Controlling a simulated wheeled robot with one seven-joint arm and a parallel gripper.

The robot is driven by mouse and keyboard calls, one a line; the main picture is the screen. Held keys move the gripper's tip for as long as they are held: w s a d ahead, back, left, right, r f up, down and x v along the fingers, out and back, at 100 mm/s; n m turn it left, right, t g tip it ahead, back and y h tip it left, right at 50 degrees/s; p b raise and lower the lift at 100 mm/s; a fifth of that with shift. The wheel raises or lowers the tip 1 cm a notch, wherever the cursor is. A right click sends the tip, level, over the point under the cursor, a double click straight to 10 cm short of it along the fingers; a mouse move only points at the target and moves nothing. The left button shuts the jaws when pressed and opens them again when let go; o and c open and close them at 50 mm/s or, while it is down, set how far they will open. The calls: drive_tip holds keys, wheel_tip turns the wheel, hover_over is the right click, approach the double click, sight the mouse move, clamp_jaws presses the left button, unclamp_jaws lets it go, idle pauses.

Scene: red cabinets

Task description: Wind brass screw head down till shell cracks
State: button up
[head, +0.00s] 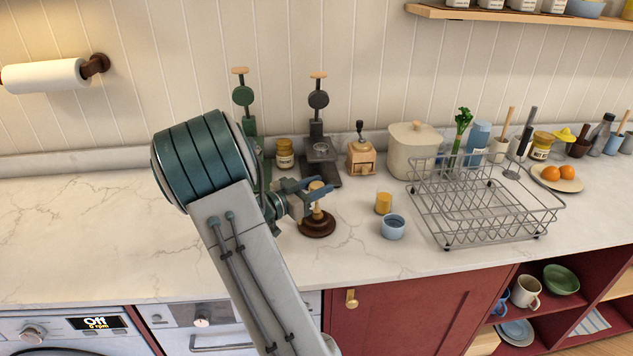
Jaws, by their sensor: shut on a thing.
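The screw nutcracker (317,229) stands upright on the counter, with a round dark brown wooden base and a light stem above it. Its pale brass-coloured screw head (316,185) shows at the top, between the fingers of my gripper (319,192). My gripper reaches in from the left and is shut on the screw head. The fingers and wrist cover much of the upper part of the cracker. No nut or shell can be made out, so I cannot tell whether one is inside or cracked.
A yellow cup (383,203) and a blue cup (393,228) stand close to the right, before the wire dish rack (480,205). A wooden grinder (361,155), a jar (285,154) and a dark press (322,160) stand behind. The marble counter (90,225) is clear at left.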

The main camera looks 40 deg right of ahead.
sight(317, 184)
drive_tip(key=shift+m+g+y+p, duration=0.4)
drive_tip(key=shift+m+g, duration=0.75)
drive_tip(key=shift+g, duration=0.6)
drive_tip(key=shift+m+g+y+p, duration=0.4)
drive_tip(key=shift+m+g, duration=0.75)
drive_tip(key=shift+g, duration=0.6)
drive_tip(key=o, duration=1)
wheel_tip(317, 184, up, 4)
drive_tip(key=shift+r+b, duration=0.1)
drive_tip(key=shift+b, duration=0.35)
drive_tip(key=s+d+r, duration=0.1)
drive_tip(key=s+r, duration=0.1)
drive_tip(key=s, duration=0.1)
drive_tip(key=s+d+r+b, duration=0.1)
drive_tip(key=s+d+r, duration=0.1)
drive_tip(key=s, duration=0.2)
drive_tip(key=s+d+r, duration=0.2)
drive_tip(key=s, duration=0.1)
drive_tip(key=shift+s+d+r, duration=0.15)
drive_tip(key=shift+d+r, duration=0.05)
drive_tip(key=shift+r, duration=0.2)
